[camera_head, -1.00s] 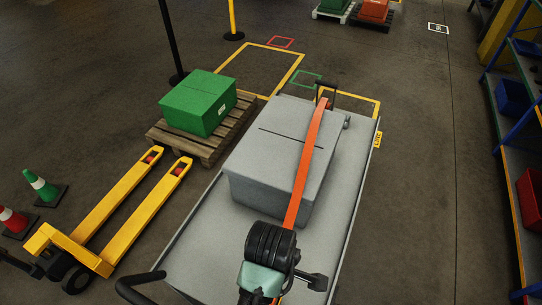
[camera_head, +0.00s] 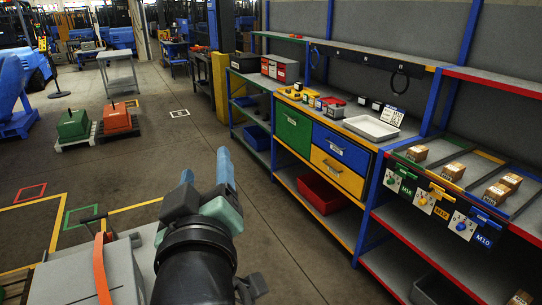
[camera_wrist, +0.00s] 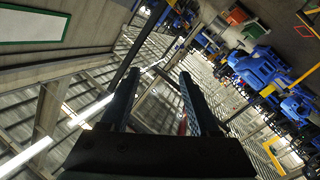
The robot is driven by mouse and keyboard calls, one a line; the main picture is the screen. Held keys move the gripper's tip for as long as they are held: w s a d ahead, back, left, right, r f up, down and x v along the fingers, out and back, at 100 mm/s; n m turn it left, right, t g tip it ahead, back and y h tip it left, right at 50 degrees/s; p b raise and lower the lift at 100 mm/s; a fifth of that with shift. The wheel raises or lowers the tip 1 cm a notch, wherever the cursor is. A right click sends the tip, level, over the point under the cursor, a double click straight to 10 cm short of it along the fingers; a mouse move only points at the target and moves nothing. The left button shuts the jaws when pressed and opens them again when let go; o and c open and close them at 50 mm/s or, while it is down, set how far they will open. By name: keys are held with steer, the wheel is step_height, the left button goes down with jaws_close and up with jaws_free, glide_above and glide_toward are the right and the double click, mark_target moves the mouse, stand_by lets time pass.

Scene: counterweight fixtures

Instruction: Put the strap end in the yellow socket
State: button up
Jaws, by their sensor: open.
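An orange strap (camera_head: 101,270) lies over the grey box (camera_head: 65,275) at the bottom left of the head view. Its lower end is cut off by the picture edge. I cannot make out a strap end or a yellow socket. My gripper (camera_head: 206,167) is raised at the bottom middle of the head view, to the right of the strap and apart from it. It points up and away. In the wrist view my gripper (camera_wrist: 158,78) is open, with two dark fingers spread and nothing between them; beyond them is the building's roof and walls.
A workbench with a yellow drawer (camera_head: 337,172) and a shelf of small cardboard boxes (camera_head: 453,171) stand on the right. A green crate (camera_head: 73,125) and an orange crate (camera_head: 117,119) stand on pallets at the back left. The grey floor between is clear.

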steer(key=s+d+r+m+t+h, duration=0.1)
steer(key=s+d+r+m+t, duration=0.2)
steer(key=r, duration=0.5)
steer(key=s+d+r+m+t+h, duration=0.1)
steer(key=s+d+r+m+t, duration=0.1)
steer(key=r, duration=0.5)
steer(key=s+d+r+m+t+h, duration=0.1)
steer(key=s+d+r+m+t, duration=0.2)
steer(key=s+d+r+t, duration=0.2)
step_height(320, 180, up, 4)
steer(key=shift+s+d+f+m+h, duration=0.2)
steer(key=shift+s+d+m+h, duration=0.15)
steer(key=shift+s+d, duration=0.2)
steer(key=shift+a, duration=0.1)
